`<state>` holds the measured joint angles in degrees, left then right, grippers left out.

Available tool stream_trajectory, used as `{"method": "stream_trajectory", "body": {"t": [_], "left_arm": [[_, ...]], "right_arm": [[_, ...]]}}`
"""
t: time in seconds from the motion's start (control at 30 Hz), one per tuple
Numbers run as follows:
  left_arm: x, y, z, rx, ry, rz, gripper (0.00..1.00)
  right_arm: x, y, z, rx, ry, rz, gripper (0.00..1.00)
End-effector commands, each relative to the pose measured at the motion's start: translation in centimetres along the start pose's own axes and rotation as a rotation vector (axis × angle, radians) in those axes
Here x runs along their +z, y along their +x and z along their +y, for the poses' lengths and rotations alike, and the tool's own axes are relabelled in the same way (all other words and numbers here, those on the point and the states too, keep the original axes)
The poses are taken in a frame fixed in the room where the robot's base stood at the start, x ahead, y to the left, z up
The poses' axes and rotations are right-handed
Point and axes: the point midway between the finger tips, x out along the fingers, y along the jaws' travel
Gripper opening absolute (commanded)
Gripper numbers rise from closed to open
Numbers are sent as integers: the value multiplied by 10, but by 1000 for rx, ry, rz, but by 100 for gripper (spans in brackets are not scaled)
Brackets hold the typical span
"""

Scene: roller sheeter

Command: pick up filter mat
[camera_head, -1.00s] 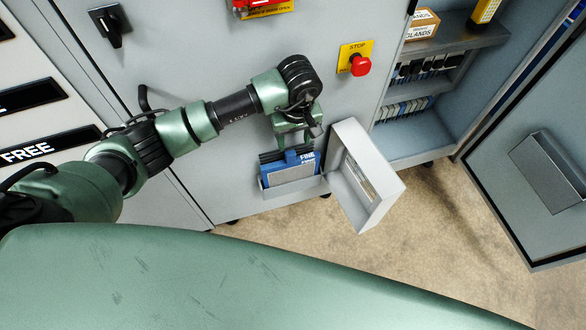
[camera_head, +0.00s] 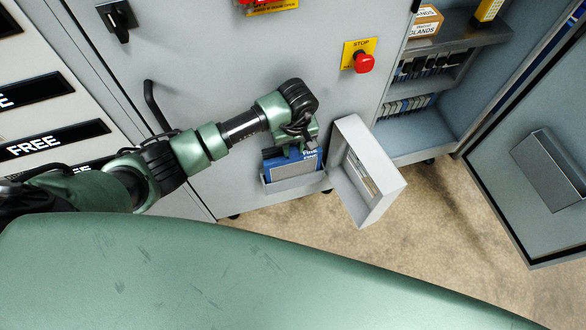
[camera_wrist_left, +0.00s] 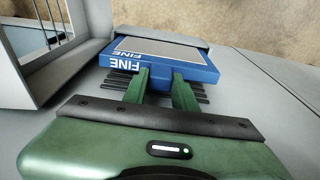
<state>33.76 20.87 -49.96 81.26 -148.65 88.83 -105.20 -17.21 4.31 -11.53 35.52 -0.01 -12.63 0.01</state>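The filter mat is a blue-framed panel with a grey face, marked FINE (camera_head: 294,168). It sits in a shallow grey pocket (camera_head: 290,184) low on the cabinet front and also shows in the left wrist view (camera_wrist_left: 165,50). My left gripper (camera_head: 298,146) is at its upper edge from above. In the left wrist view my left fingers (camera_wrist_left: 160,78) stand apart, reaching the blue edge, with a gap between them. Whether they touch it is unclear. Dark slats show behind the fingers. My right gripper is not in view.
A grey box-like door (camera_head: 365,172) stands open just right of the pocket. A red stop button (camera_head: 364,63) is above it. An open cabinet with shelves (camera_head: 425,100) is at right, with another open door (camera_head: 535,160).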

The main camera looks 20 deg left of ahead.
Motion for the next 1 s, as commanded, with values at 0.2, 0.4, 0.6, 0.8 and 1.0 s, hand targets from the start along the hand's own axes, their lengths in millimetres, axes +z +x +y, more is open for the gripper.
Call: {"method": "stream_trajectory", "body": {"t": [0.2, 0.4, 0.6, 0.8, 1.0], "left_arm": [[0, 0, 0, 0, -1, 0, 0], [0, 0, 0, 0, -1, 0, 0], [0, 0, 0, 0, -1, 1, 0], [0, 0, 0, 0, -1, 1, 0], [0, -1, 0, 1, -1, 1, 0]], "right_arm": [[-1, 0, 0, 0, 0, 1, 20], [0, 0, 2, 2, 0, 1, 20], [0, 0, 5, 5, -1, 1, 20], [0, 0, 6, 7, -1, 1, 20], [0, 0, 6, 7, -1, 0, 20]]}}
